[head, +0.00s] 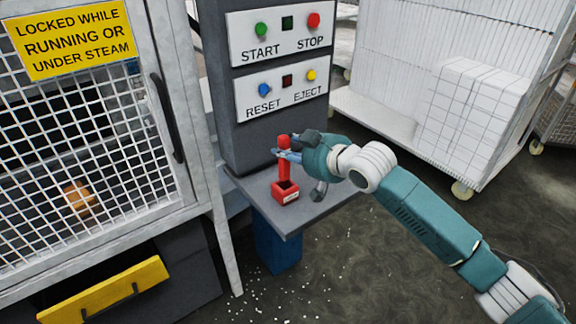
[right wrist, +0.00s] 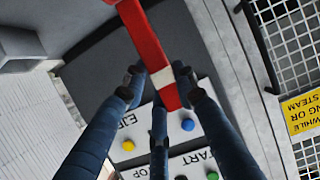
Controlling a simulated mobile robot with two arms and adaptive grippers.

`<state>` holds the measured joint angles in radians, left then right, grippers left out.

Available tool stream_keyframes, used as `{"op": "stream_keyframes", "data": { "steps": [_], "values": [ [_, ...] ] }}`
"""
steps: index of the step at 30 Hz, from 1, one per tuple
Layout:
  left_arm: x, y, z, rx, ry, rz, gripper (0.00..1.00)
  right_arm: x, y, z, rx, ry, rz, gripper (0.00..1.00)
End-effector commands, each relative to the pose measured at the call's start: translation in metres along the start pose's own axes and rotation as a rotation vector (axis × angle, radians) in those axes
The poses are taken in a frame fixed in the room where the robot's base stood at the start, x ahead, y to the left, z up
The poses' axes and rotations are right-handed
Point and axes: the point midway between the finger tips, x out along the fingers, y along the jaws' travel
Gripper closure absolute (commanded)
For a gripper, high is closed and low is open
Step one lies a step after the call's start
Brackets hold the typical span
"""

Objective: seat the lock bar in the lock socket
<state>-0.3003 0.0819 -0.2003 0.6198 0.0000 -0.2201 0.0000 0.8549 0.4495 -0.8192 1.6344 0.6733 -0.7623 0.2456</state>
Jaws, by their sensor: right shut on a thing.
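The red lock bar (head: 284,172) stands about upright in the head view. My right gripper (head: 284,154) is shut on it, with the fingers coming from the right. In the right wrist view, the bar (right wrist: 146,42) with a pale band lies between the fingertips (right wrist: 158,82). The red lock socket (head: 286,192), a small box with a dark opening and a white label, sits on the grey shelf (head: 318,209). The bar's lower end is at the socket's back edge in the picture; I cannot tell whether it touches or is above or behind it. My left gripper is out of view.
The control post (head: 225,125) with START, STOP, RESET and EJECT buttons (head: 283,90) rises behind the shelf. A mesh guard door (head: 105,170) with a dark handle (head: 167,118) is at left. A white cart (head: 425,150) stands at the back right. The shelf's front right is clear.

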Motion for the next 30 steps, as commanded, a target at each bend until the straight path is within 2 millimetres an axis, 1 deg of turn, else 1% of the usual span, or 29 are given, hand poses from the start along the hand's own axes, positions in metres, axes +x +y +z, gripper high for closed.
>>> {"op": "stream_keyframes", "data": {
  "steps": [3, 7, 12, 15, 28, 29, 30],
  "values": [
    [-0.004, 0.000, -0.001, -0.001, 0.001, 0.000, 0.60, 0.005, 0.000, 0.012, -0.001, 0.004, 0.001, 1.00],
    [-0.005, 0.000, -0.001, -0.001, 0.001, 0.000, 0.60, 0.009, 0.000, 0.021, -0.001, 0.004, 0.001, 1.00],
    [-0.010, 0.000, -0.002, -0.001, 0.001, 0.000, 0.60, 0.019, 0.000, 0.044, 0.001, 0.002, 0.001, 1.00],
    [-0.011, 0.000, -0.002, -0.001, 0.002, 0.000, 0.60, 0.023, 0.000, 0.054, 0.000, 0.003, 0.001, 1.00],
    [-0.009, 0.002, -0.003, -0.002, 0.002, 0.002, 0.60, 0.025, 0.000, 0.060, -0.001, 0.006, 0.000, 1.00],
    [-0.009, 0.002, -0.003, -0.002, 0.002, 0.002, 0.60, 0.026, 0.000, 0.062, -0.001, 0.002, 0.001, 0.70],
    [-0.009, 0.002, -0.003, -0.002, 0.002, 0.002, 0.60, 0.026, 0.000, 0.062, -0.001, 0.002, 0.001, 0.62]
  ]
}}
